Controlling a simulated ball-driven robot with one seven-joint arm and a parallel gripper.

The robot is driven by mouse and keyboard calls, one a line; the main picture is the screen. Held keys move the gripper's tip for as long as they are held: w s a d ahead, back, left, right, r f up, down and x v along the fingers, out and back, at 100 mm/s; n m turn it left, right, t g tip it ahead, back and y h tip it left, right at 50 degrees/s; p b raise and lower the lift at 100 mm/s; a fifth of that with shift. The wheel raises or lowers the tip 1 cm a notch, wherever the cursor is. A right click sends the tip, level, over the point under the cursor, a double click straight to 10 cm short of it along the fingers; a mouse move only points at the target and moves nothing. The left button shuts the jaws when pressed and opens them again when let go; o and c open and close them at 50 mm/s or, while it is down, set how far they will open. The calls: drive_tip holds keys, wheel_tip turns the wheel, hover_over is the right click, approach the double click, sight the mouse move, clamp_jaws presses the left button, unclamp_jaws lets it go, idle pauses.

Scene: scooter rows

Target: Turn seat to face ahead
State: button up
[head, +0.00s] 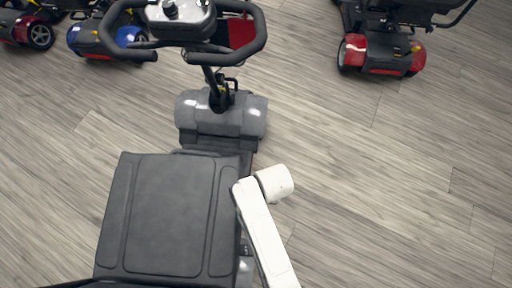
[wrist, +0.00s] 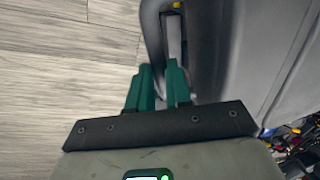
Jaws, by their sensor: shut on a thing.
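The dark grey scooter seat (head: 168,215) fills the lower left of the head view. Its front edge points toward the tiller (head: 180,22), roughly in line with it. In the wrist view, the grey side of the seat (wrist: 235,50) is at the right. My gripper (wrist: 160,80) has green fingers close together around a grey bar (wrist: 152,35) beside the seat. The exact contact is partly hidden by the fingers. In the head view, the gripper is hidden beyond my white arm, at the seat's right side.
A red scooter (head: 383,55) stands at the upper right. A blue scooter (head: 88,40) and a dark red one (head: 38,35) stand at the upper left. The wood floor (head: 400,180) on the right is clear.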

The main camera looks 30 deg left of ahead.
clamp_jaws()
drive_tip(key=shift+s+d+r+m+p, duration=0.25)
drive_tip(key=shift+s+d+p, duration=0.4)
drive_tip(key=shift+p, duration=0.4)
drive_tip(key=shift+s+d+f+m, duration=0.15)
drive_tip(key=shift+f+m, duration=0.1)
drive_tip(key=o, duration=0.7)
unclamp_jaws()
drive_tip(key=shift+o, duration=0.2)
drive_tip(key=shift+r, duration=0.15)
